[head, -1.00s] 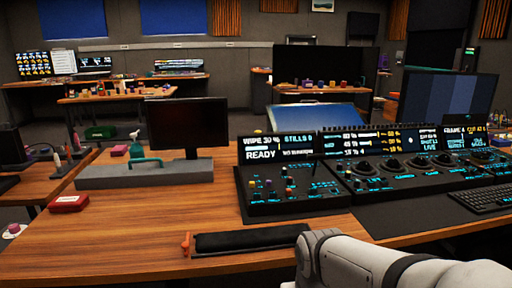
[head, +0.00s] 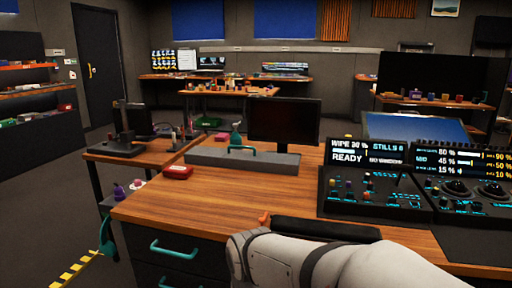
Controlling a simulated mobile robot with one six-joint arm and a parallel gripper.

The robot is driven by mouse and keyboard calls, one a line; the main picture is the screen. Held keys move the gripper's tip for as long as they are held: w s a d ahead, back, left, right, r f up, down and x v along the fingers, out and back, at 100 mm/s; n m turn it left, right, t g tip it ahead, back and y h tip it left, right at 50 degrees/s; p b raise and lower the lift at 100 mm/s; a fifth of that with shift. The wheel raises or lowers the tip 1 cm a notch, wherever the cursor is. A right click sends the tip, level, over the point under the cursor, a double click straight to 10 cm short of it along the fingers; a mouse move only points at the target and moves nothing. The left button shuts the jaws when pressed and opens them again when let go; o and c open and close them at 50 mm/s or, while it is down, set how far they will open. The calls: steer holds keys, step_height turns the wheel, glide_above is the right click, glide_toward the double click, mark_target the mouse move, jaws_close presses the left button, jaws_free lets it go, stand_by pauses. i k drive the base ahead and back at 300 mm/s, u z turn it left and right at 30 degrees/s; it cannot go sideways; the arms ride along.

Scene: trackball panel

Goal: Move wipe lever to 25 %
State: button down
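The control panel with the wipe lever (head: 399,182) stands at the right of the desk in the head view. Its screen (head: 367,152) reads what looks like "WIPE 30 %" and "READY". Small knobs and lit cyan labels cover the panel face below it. The thin upright stick that I take for the lever is small and hard to make out. My arm's white link crosses the bottom right of the view, in front of the desk. My gripper is not in view.
The wooden desk (head: 225,200) has free room at its left and middle. A grey box with a teal handle (head: 242,161), a dark monitor (head: 283,122) and a red box (head: 178,172) stand on it. A black padded rest (head: 325,230) lies at the front edge. Teal-handled drawers are below.

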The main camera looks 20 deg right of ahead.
mark_target(401, 167)
steer(key=u, duration=1.2)
steer(key=k, duration=1.85)
steer(key=z, duration=1.75)
steer(key=i, duration=0.95)
steer(key=z, duration=0.05)
